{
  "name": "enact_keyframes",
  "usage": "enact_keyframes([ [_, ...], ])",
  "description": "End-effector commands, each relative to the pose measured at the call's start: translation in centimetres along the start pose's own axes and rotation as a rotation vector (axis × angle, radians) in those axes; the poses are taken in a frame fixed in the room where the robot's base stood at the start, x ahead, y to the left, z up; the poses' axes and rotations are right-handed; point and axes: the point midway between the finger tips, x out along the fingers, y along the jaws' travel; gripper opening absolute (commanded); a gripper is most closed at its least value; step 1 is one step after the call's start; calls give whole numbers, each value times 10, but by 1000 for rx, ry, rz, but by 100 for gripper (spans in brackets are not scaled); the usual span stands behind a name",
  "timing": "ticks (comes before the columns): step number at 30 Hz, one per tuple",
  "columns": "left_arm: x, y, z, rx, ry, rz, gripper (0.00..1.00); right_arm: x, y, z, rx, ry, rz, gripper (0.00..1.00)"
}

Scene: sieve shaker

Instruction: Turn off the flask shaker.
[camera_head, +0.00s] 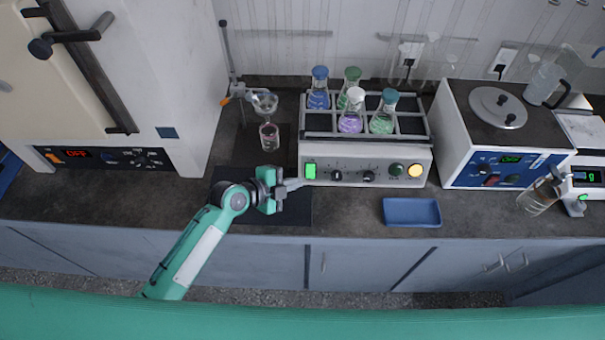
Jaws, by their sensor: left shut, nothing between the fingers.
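The flask shaker (350,177) stands at the middle of the bench, a white box with a rack on top. Several flasks with blue, green and teal caps and one white cap sit in the rack, holding coloured liquids. Its front panel has a lit green switch (310,171) at the left end, dark knobs, a green button (396,170) and a lit yellow button (415,171) at the right. My left gripper (298,184) is shut and empty, its tips just left of and below the green switch. I cannot tell whether they touch the panel. My right gripper is not in view.
A blue tray (411,212) lies in front of the shaker's right end. A stand with a funnel (265,103) over a beaker (269,137) is behind my left gripper. A water bath (505,150) stands right, an oven (130,100) left. A dark mat (285,217) lies beneath the gripper.

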Motion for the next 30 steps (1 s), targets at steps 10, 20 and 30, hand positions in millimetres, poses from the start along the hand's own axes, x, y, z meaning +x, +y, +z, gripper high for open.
enact_keyframes([
  [10,46,-1,13,-2,-2,2,0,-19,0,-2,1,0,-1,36],
  [20,60,0,28,0,-1,0,0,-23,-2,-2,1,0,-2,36],
  [30,61,0,29,0,-1,0,0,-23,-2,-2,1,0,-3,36],
])
